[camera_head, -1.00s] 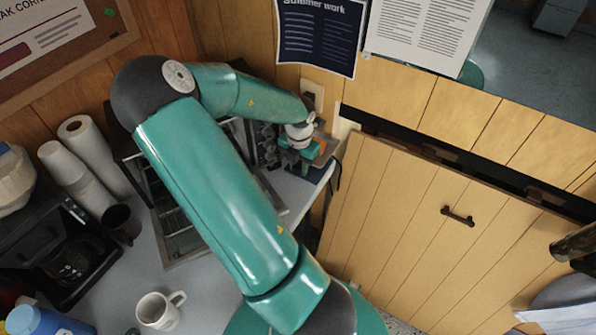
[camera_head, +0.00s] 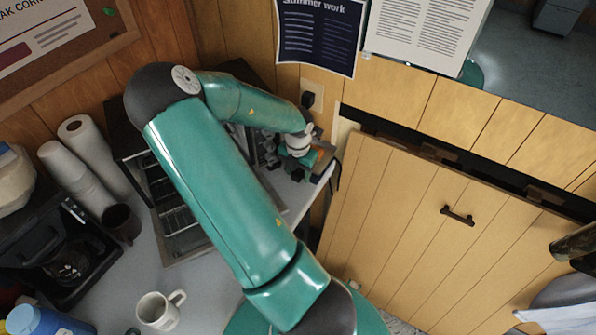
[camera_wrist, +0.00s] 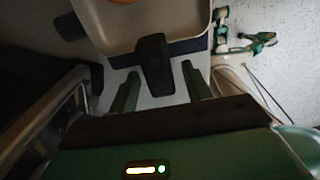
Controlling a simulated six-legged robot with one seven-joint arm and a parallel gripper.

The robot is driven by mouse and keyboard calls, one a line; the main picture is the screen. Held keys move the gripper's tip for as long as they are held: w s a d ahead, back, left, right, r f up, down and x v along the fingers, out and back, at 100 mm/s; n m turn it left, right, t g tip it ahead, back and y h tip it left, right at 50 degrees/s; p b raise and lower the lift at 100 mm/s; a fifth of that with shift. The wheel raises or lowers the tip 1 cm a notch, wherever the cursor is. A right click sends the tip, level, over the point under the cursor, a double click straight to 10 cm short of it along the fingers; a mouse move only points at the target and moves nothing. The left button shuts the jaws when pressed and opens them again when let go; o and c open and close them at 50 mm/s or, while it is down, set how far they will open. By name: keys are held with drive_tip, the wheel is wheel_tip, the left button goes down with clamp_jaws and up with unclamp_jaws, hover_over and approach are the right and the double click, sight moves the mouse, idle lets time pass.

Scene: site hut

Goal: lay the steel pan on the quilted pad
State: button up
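The steel pan is a pale shallow pan (camera_wrist: 150,30) at the top of the wrist view, with an orange thing inside it. Its black handle (camera_wrist: 154,62) points toward me. My gripper (camera_wrist: 160,70) is open, with one green finger on each side of the handle and gaps showing between. A dark blue edge (camera_wrist: 200,44) shows beneath the pan; it may be the quilted pad, but most of it is hidden. In the head view my gripper (camera_head: 312,160) is at the counter's far right end, and it largely hides the pan (camera_head: 328,160).
A wooden half-door (camera_head: 420,220) lies to the right.

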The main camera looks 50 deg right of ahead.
wheel_tip(320, 180, up, 12)
drive_tip(key=shift+r, duration=0.15)
idle(0.4)
idle(0.6)
